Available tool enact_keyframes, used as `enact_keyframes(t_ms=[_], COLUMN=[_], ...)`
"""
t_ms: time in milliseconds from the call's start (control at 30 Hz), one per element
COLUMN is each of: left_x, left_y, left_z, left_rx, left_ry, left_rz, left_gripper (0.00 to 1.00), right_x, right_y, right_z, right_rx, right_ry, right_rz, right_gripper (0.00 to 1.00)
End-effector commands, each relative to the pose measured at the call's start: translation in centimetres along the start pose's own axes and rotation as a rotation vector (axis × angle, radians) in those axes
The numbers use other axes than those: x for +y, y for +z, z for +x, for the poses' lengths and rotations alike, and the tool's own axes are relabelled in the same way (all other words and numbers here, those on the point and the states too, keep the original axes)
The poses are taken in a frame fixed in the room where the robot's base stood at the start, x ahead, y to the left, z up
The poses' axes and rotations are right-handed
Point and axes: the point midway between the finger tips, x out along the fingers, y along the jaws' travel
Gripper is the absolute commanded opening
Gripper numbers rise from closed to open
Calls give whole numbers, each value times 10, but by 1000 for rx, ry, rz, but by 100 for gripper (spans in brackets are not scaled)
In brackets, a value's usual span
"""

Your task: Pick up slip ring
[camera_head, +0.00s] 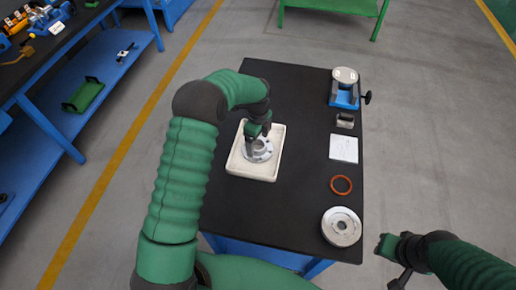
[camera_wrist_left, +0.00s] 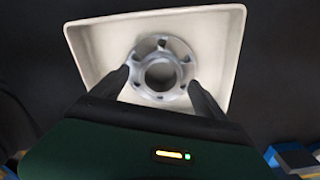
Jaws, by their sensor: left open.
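A grey metal flanged ring (camera_head: 259,149), which looks like the slip ring, lies in a cream tray (camera_head: 236,166) on the black table. In the left wrist view the ring (camera_wrist_left: 141,51) shows a round central hole and several holes around its flange. My left gripper (camera_head: 264,137) is over the tray, right at the ring. Its two fingers are spread, with tips at the ring's near left and right sides in the wrist view; contact cannot be told. My right gripper (camera_head: 388,247) is off the table's right side, apart from everything; its jaw state is unclear.
Along the table's right side are a blue fixture (camera_head: 344,95), a small metal block (camera_head: 345,121), a white plate (camera_head: 344,149), an orange ring (camera_head: 341,185) and a round metal disc (camera_head: 341,227). The table's back left is clear. A blue workbench (camera_head: 72,38) stands left.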

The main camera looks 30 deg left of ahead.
Motion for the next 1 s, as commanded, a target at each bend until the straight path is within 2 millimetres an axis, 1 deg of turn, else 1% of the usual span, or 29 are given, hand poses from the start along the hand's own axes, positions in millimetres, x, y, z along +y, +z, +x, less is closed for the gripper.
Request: enact_keyframes(t_ms=[33, 100, 300, 333, 900, 967, 1000], left_x=[0, 0, -1, -1, -1, -1, -1], left_y=[0, 0, 0, 0, -1, -1, -1], left_z=[8, 13, 14, 14, 14, 14, 14], left_rx=[1, 0, 0, 0, 0, 1, 1], left_ry=[1, 0, -3, -3, -2, -2, -2], left_rz=[0, 0, 0, 0, 0, 0, 0], left_gripper=[84, 84, 84, 82, 7, 0, 0], right_x=[0, 0, 0, 0, 0, 0, 0], right_y=[0, 0, 0, 0, 0, 0, 0], right_z=[0, 0, 0, 0, 0, 0, 0], right_rx=[0, 0, 0, 0, 0, 0, 0], right_ry=[0, 0, 0, 0, 0, 0, 0], right_rz=[0, 0, 0, 0, 0, 0, 0], right_gripper=[26, 26, 26, 26, 26, 26, 26])
